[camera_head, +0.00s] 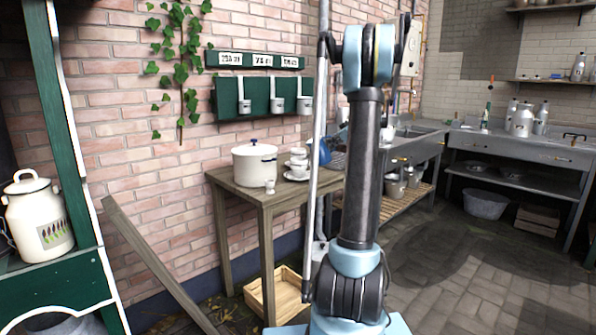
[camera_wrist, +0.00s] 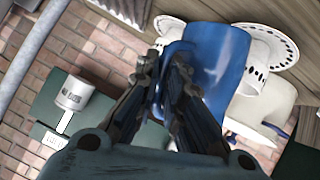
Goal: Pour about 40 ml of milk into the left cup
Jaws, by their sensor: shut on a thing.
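In the wrist view my gripper (camera_wrist: 164,68) is shut on a blue jug (camera_wrist: 217,50). The jug is tilted in this picture; its mouth and any milk inside are hidden. A white cup (camera_wrist: 250,78) with a dotted rim stands by a saucer (camera_wrist: 275,42) beyond the jug, and part of a second dotted white piece (camera_wrist: 168,22) shows at the top. In the head view the blue jug (camera_head: 323,151) shows partly behind my arm, just right of the white cups and saucers (camera_head: 297,173) on the wooden table (camera_head: 235,187). I cannot tell whether any cup holds milk.
A white lidded pot (camera_head: 254,166) and a small white vessel (camera_head: 270,187) stand on the table. Measuring ladles (camera_head: 277,103) hang on a green wall rack above. A wooden crate (camera_head: 275,293) sits below. A milk can (camera_head: 37,218) stands on the green shelf at left.

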